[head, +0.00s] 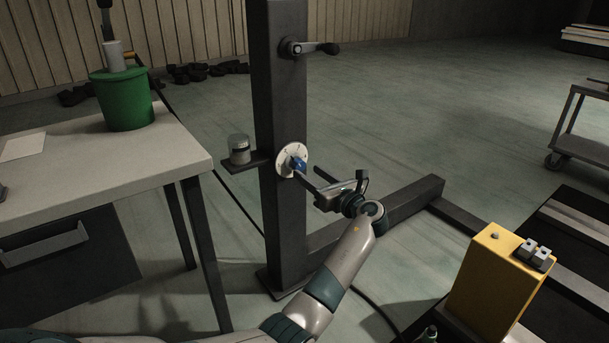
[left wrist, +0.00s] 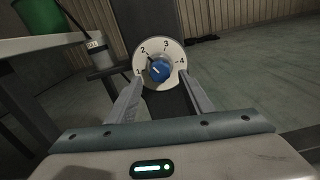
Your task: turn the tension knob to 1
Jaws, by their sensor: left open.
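The tension knob (head: 298,165) is blue and sits on a round white dial (head: 283,158) on a dark upright post. In the left wrist view the knob (left wrist: 159,71) is in the middle of the dial (left wrist: 172,50), which is marked 1 to 4. A mark on the knob seems to point up and left, near the 2; its exact setting is hard to tell. My left gripper (head: 312,181) is open in front of the dial. Its fingers (left wrist: 161,79) lie on either side of the knob; whether they touch it cannot be told. My right gripper is out of view.
A crank handle (head: 315,48) is higher on the post (head: 280,105). A jar (head: 239,149) stands on a small shelf left of the dial. A table (head: 100,165) with a green bucket (head: 123,102) is at left. A yellow box (head: 492,280) is at lower right.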

